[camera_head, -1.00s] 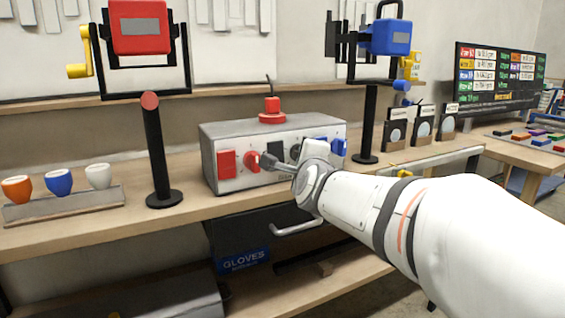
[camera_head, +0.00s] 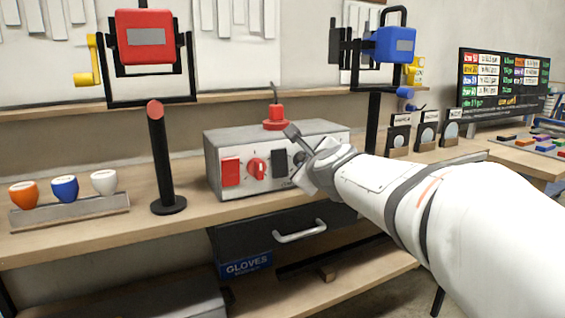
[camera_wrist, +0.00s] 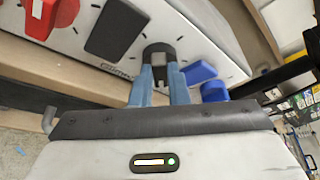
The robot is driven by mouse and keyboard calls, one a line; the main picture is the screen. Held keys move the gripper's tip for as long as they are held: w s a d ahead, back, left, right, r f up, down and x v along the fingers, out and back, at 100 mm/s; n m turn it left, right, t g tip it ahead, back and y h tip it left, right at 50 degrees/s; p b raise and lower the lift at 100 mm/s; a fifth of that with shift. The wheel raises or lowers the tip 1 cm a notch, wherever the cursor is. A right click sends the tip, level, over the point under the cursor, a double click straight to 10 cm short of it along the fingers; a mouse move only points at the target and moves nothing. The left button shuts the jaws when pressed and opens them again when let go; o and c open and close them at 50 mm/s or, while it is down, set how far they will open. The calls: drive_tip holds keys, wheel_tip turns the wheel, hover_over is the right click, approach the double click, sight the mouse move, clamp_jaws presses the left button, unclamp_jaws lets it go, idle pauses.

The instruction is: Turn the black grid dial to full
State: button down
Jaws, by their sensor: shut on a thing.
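The black dial (camera_wrist: 158,52) is on the sloped front of a grey control box (camera_head: 222,145). In the wrist view my gripper (camera_wrist: 160,75) has its two blue-grey fingers closed on the dial, one on each side. A small light square shows between the fingertips. In the head view only a dark edge of the dial (camera_head: 299,158) shows, beside my white wrist; the fingertips are mostly hidden there. The dial's scale and pointer are not readable.
Left of the dial are a black rectangular switch (camera_head: 279,163), a red dial (camera_head: 257,168) and a red switch (camera_head: 231,172). Blue controls (camera_wrist: 200,74) lie close to my gripper's right. A black post (camera_head: 163,165) stands left.

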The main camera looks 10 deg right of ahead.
drive_tip(key=shift+f, duration=0.1)
idle(0.3)
drive_tip(key=c, duration=1.4)
unclamp_jaws()
drive_tip(key=shift+s, duration=0.1)
